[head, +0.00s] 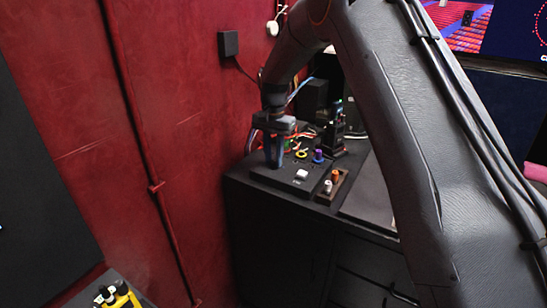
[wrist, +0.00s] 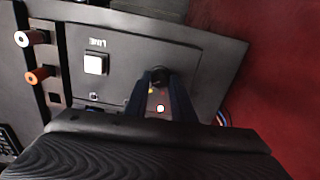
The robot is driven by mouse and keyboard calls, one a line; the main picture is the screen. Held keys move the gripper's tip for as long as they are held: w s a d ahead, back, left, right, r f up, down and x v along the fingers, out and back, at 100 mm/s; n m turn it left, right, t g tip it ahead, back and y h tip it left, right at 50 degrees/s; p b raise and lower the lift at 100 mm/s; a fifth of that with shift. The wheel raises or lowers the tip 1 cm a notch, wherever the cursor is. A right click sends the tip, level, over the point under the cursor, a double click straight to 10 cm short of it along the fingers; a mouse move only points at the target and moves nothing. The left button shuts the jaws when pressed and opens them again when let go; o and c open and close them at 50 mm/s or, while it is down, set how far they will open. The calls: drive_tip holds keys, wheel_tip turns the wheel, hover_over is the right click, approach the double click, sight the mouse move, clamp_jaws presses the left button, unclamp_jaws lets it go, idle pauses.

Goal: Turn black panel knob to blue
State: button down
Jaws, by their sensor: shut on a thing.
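The black panel (wrist: 215,62) lies flat on a dark cabinet; in the head view the panel (head: 262,175) is below my gripper (head: 274,163). In the wrist view my gripper (wrist: 160,80) points down, its two dark fingers shut on a black round knob (wrist: 160,74). Small coloured marks lie beside the knob between the fingers: a yellowish one, a reddish one and a bright pale cyan light (wrist: 160,108). Which mark the knob points to cannot be told. In the head view the fingers hide the knob.
A white square button (wrist: 96,64) with a label sits on the panel. A wooden strip with white and orange plugs (wrist: 37,76) stands beside it. A red wall (head: 180,120) stands at left.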

sight(274, 161)
drive_tip(key=c, duration=1.5)
unclamp_jaws()
drive_tip(key=shift+r+b, duration=1.15)
drive_tip(key=shift+r, duration=2.8)
